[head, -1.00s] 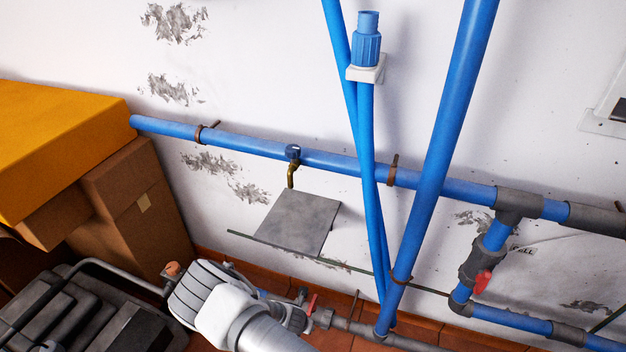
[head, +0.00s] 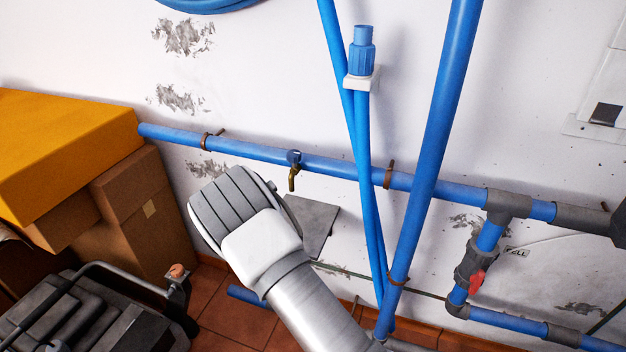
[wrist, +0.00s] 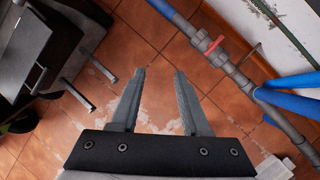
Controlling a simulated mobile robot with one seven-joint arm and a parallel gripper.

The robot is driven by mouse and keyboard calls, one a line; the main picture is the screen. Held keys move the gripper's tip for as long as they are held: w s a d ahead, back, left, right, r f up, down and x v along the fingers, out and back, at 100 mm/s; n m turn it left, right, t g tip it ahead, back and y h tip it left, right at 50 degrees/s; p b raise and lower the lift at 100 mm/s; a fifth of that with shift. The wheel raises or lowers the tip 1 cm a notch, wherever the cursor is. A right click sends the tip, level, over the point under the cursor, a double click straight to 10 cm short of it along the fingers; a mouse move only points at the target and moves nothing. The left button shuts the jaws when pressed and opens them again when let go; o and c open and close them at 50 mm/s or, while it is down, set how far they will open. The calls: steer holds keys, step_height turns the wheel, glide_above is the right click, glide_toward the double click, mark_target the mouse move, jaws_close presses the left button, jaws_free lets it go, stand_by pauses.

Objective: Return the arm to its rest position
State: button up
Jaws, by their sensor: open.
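My gripper shows in the wrist view (wrist: 160,75), with its two grey fingers apart and nothing between them. It points down over the brown tiled floor (wrist: 135,20). In the head view my arm rises from the bottom centre, in front of the wall and the grey plate. The fingers are hidden there behind my own arm.
Blue pipes (head: 450,110) cross the white wall, with a small brass tap (head: 293,178) and a red valve handle (head: 477,281). A grey plate (head: 318,222) is near the wall. Cardboard boxes (head: 135,190) and a dark machine (head: 75,315) stand at left. A floor pipe with a red valve (wrist: 213,45) lies right of my fingers.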

step_height(320, 180, up, 29)
steer(key=s+d+n+y, duration=0.2)
steer(key=n+y, duration=0.3)
steer(key=n, duration=0.9)
steer(key=s+d+r+n+h, duration=0.1)
steer(key=s+d+r+n, duration=0.75)
steer(key=r, duration=0.25)
steer(key=s+d+r+n+t+h, duration=0.1)
steer(key=s+d+r+n+h, duration=0.15)
steer(key=s+d+n, duration=0.4)
steer(key=s+d+r+n+t+h, duration=0.15)
steer(key=s+d+n+h, duration=0.25)
steer(key=s+d, duration=0.4)
step_height(320, 180, up, 16)
steer(key=w+p, duration=0.1)
steer(key=p, duration=1.5)
steer(key=shift+d+r+g, duration=0.25)
steer(key=shift+d+g, duration=0.05)
steer(key=shift+g, duration=0.15)
steer(key=shift+d, duration=0.15)
